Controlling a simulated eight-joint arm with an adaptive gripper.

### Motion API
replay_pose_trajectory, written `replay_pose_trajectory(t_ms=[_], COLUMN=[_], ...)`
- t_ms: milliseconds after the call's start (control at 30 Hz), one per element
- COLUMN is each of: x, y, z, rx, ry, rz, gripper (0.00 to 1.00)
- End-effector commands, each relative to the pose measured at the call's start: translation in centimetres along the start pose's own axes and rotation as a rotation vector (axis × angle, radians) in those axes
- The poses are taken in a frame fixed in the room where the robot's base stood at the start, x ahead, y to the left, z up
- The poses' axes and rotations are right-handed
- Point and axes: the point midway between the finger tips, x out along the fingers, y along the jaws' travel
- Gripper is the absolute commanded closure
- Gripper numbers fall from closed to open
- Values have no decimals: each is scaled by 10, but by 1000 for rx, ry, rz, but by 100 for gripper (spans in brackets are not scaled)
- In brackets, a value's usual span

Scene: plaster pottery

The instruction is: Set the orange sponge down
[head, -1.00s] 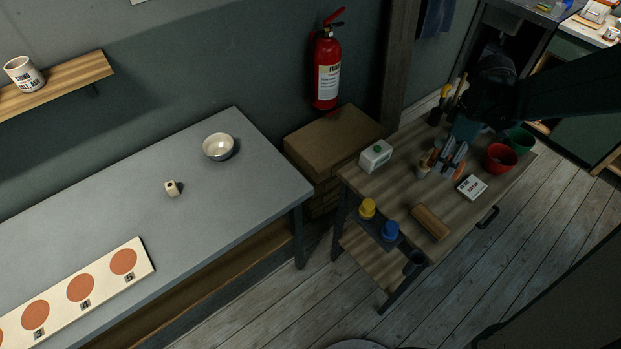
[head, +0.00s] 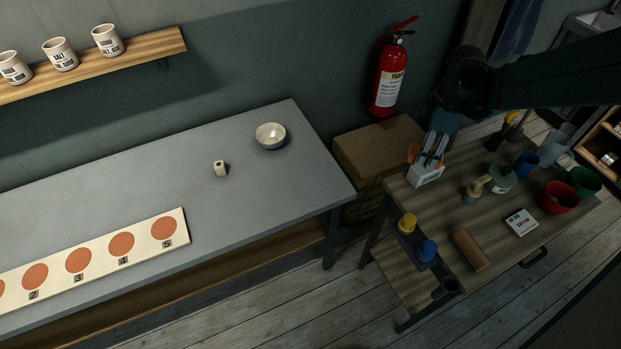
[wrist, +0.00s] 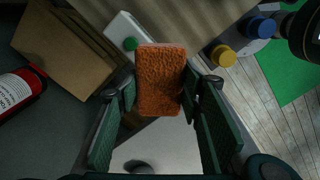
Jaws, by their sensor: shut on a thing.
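The orange sponge (wrist: 160,80) is held between the two fingers of my gripper (wrist: 160,94) in the wrist view, which is shut on its sides. In the head view my gripper (head: 432,158) is over the back left of the wooden cart (head: 490,245), in line with a white carton. A bit of the sponge (head: 413,152) shows at the gripper's left; the rest is hidden. I cannot tell the exact gap between sponge and carton.
The white carton (head: 425,178) stands on the cart's back left corner. Jars, cups and a wooden block (head: 471,250) share the cart. A cardboard box (head: 375,150) is to its left. The grey table (head: 110,205) holds a bowl (head: 270,135), a small block and a circle-marked board, with bare room between.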

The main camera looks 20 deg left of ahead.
Motion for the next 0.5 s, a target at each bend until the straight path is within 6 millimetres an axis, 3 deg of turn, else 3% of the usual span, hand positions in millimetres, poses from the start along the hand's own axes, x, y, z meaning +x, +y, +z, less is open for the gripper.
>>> replay_pose_trajectory(t_ms=[500], x=[0], y=[3], z=[-130], rx=[-281], ry=[0], rz=[0], gripper=[71])
